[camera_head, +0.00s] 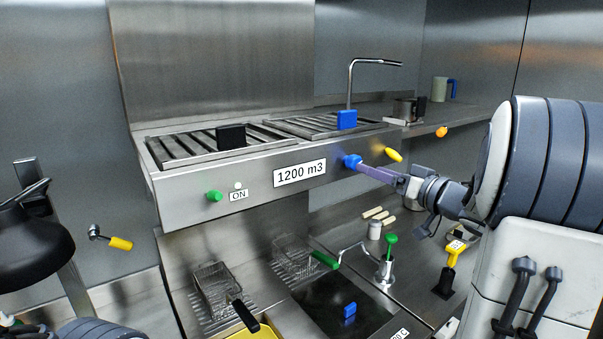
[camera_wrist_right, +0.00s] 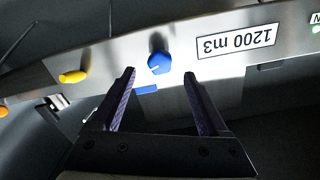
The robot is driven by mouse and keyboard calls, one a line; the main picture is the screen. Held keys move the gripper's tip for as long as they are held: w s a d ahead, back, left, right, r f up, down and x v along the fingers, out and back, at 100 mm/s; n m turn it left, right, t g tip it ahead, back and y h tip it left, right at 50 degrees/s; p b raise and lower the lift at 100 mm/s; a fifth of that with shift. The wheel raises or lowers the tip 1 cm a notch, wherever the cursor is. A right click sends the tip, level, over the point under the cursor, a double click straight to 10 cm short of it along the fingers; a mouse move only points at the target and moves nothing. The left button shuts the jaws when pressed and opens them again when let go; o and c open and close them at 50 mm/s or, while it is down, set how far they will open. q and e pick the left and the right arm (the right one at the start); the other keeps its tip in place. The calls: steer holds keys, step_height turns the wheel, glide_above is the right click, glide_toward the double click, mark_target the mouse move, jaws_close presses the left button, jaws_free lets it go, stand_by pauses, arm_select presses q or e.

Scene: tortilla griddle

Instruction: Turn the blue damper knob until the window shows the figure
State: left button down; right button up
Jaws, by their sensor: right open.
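The blue damper knob (camera_head: 352,161) sits on the front face of the steel hood, right of the window. The window (camera_head: 300,174) reads "1200 m3"; it shows upside down in the right wrist view (camera_wrist_right: 237,42). My right gripper (camera_head: 362,168) reaches in from the right with its fingertips close to the knob. In the right wrist view the knob (camera_wrist_right: 159,63) lies ahead of and between the two open purple fingers (camera_wrist_right: 160,74). It looks free of both fingers there. My left gripper is not seen.
A yellow knob (camera_head: 394,155) sits just right of the blue one on the hood. A green knob (camera_head: 215,196) and an "ON" label (camera_head: 239,195) are at the hood's left. Below are fryer baskets (camera_head: 216,290) and a dark griddle (camera_head: 335,298) carrying a blue block.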

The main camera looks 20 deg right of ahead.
steer(key=v, duration=0.6)
steer(key=shift+p, duration=0.4)
steer(key=w+a+f+g+h+b, duration=0.1)
steer(key=w+a+f+h+b, duration=0.25)
steer(key=w+a+f, duration=0.4)
steer(key=a+f+g+b, duration=0.4)
steer(key=a+f, duration=0.5)
steer(key=a, duration=0.2)
steer(key=s+a+f+n+g+b, duration=0.2)
steer(key=s+a+f+g, duration=0.1)
steer(key=s+a+f, duration=0.35)
steer(key=s+a+f+n+g+b, duration=0.1)
steer(key=s+a+f+n+g, duration=0.1)
steer(key=s, duration=0.5)
steer(key=s+a+f+n+g+b, duration=0.1)
steer(key=s+a+f+g, duration=0.3)
steer(key=s, duration=0.4)
steer(key=s+a+f+n+g+b, duration=0.1)
steer(key=s+a+f+n+g, duration=0.2)
steer(key=s+a+f, duration=0.2)
steer(key=s, duration=0.3)
steer(key=shift+s+b, duration=0.2)
steer(key=shift+b, duration=0.1)
